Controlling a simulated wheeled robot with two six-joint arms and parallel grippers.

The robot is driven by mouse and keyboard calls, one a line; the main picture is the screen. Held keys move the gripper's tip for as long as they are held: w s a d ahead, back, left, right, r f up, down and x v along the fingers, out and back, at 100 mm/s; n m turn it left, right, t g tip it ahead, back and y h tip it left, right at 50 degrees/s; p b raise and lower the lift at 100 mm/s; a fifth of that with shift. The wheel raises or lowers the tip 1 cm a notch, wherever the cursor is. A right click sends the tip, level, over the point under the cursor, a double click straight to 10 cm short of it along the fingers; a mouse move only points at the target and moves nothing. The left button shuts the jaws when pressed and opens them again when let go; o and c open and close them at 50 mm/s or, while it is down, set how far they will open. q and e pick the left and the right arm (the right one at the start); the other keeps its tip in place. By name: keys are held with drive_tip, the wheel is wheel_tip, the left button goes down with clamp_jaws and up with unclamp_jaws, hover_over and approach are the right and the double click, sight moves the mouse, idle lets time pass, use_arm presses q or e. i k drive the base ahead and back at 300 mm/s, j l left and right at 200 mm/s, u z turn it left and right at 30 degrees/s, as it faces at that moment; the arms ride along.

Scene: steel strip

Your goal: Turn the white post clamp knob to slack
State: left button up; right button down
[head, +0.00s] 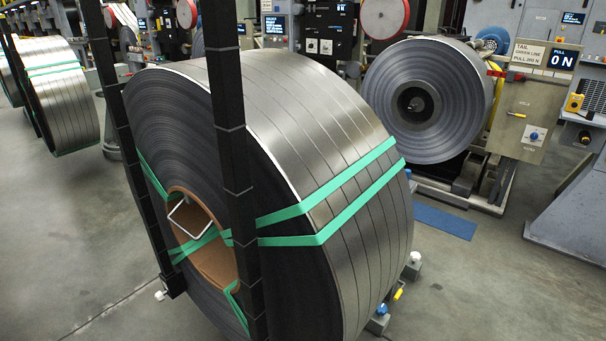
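Two small white knob-like parts show in the head view. One white knob (160,295) is low at the left, beside the foot of the left black post (125,130). The other white knob (415,257) sits on a grey block at the floor, right of the large steel coil (330,130). I cannot tell from this view which one is the post clamp knob, or whether either is tight or slack. The right black post (236,150) stands in front of the coil, and its foot is out of frame. Neither of my grippers is in view.
Green straps (330,195) cross the coil, and a white wire frame (188,220) sits in its core. A blue knob (382,309) and yellow handle (398,294) are low at the coil's right. A second coil (425,95) stands behind. Floor is clear at lower right.

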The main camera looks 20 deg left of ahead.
sight(160, 297)
drive_tip(key=u, duration=1.65)
drive_tip(key=i+j+z, duration=0.1)
drive_tip(key=z, duration=0.8)
drive_tip(key=j+z, duration=0.25)
drive_tip(key=j, duration=0.35)
drive_tip(key=j+z, duration=0.25)
drive_tip(key=j, duration=0.35)
drive_tip(key=k+j+z, duration=0.1)
drive_tip(key=j+z, duration=0.15)
drive_tip(key=j, duration=0.3)
